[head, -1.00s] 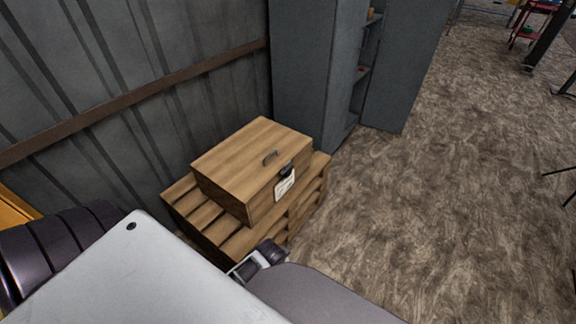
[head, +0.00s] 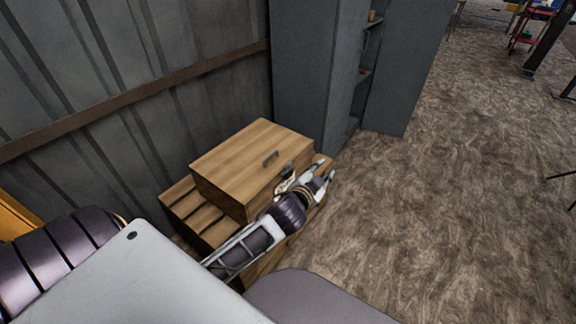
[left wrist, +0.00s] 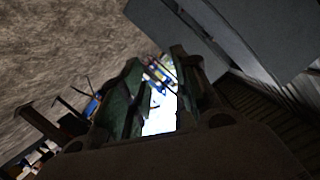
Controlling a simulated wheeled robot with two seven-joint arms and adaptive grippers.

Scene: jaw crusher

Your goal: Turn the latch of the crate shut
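My right gripper is not in view.
The floor (head: 430,210) to the right is clear.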

